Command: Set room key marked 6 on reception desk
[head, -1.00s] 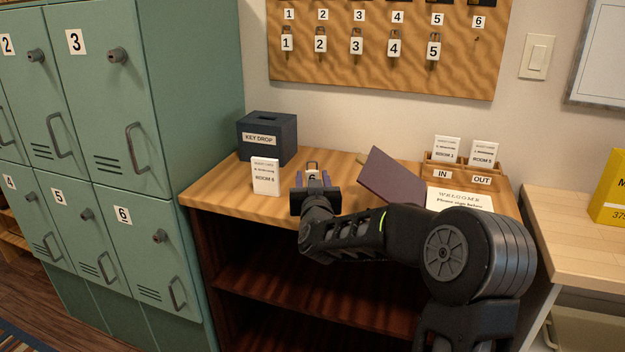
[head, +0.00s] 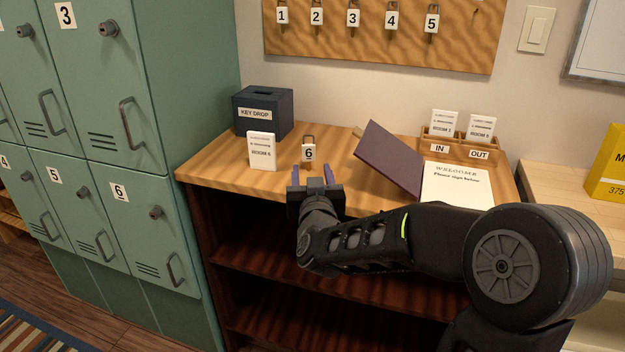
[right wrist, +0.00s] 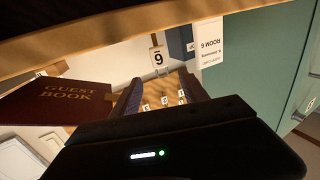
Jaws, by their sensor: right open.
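The room key marked 6 (head: 308,152) stands on the wooden reception desk (head: 215,166), its white tag facing me and its dark loop on top. It also shows in the right wrist view (right wrist: 157,56), beyond the fingers. My right gripper (head: 313,175) is open and empty, in front of the key at the desk's front edge, with a gap between its fingertips and the tag. My left gripper is not in view.
A key drop box (head: 263,112) and a Room 6 card (head: 262,151) stand left of the key. A purple guest book (head: 390,158), welcome sheet (head: 457,186) and IN/OUT card holder (head: 458,150) are to the right. Green lockers (head: 110,85) flank the desk. Keys hang on the board (head: 380,42).

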